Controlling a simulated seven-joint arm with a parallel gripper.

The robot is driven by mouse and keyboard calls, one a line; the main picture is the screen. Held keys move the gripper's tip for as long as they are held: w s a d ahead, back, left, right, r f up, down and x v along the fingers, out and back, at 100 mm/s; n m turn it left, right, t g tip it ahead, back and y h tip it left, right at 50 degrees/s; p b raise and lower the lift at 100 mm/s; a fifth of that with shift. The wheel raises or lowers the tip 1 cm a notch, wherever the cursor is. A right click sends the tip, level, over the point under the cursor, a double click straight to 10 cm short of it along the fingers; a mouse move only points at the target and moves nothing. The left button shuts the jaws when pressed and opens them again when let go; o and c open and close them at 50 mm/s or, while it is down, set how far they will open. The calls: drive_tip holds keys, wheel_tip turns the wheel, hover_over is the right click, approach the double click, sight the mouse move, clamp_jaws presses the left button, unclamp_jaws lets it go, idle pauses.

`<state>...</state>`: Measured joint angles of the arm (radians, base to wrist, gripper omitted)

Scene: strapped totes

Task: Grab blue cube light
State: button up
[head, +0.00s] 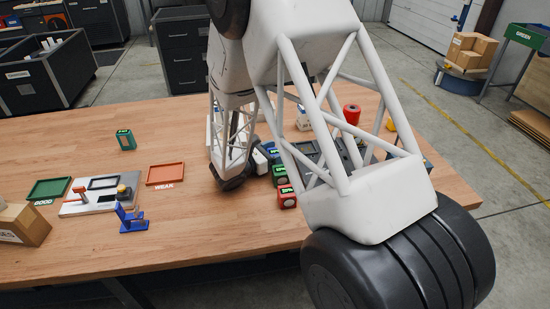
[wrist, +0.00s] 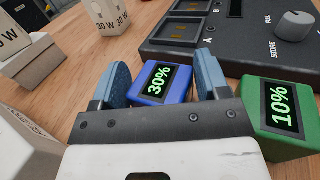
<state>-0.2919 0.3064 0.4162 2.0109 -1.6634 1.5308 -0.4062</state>
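The blue cube light (wrist: 165,84) has a dark display reading 30% in green. It lies between the two blue-grey fingers of my gripper (wrist: 163,64) in the wrist view. The fingers are spread, one on each side, with a narrow gap visible at least on the left. In the head view the blue cube (head: 273,153) shows in part beside my arm, and the fingers are hidden behind the arm. A green cube (wrist: 284,120) reading 10% sits just right of my gripper.
A red cube (head: 286,197) stands nearest in the cube row. A dark panel with a knob (wrist: 240,38) lies beyond the cubes. White 30 W blocks (wrist: 106,22) stand at the left. The left side of the wooden table holds trays and a green box (head: 125,139).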

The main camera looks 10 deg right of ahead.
sight(275, 151)
drive_tip(key=shift+r, duration=0.2)
wheel_tip(275, 151, up, 18)
drive_tip(key=shift+f, duration=0.2)
idle(0.7)
idle(0.6)
